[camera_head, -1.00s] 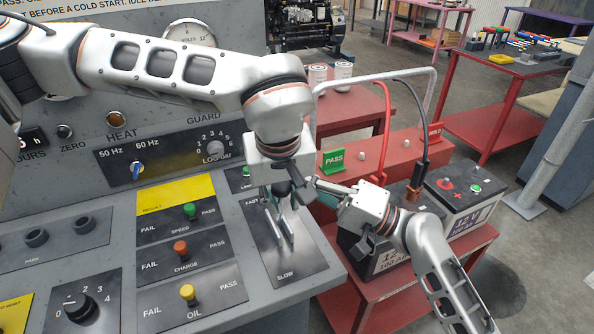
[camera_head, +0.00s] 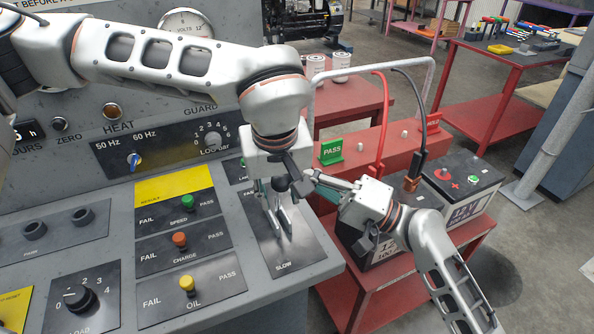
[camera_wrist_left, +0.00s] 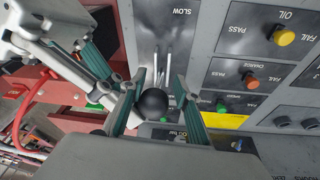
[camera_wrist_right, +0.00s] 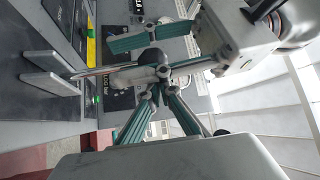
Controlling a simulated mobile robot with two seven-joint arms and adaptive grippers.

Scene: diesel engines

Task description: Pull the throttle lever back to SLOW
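The throttle lever has a black ball knob (camera_head: 280,184), above a panel marked FAST and SLOW (camera_head: 285,258) with two upright metal plates. The knob shows nearer the FAST end in the head view. My left gripper (camera_head: 276,188) comes down over it. In the left wrist view the knob (camera_wrist_left: 153,103) lies between the spread left fingers (camera_wrist_left: 160,95), closer to one, with a gap at the other. My right gripper (camera_head: 308,178) reaches in from the right. In the right wrist view its fingertips (camera_wrist_right: 155,86) nearly meet just beside the knob (camera_wrist_right: 153,60), with nothing visible gripped between them.
Test switches with coloured knobs (camera_head: 180,239) are left of the throttle panel. A red table (camera_head: 345,290) with batteries (camera_head: 460,190), cables and a green PASS sign (camera_head: 331,151) stands right, close to my right arm. Both grippers are very close together.

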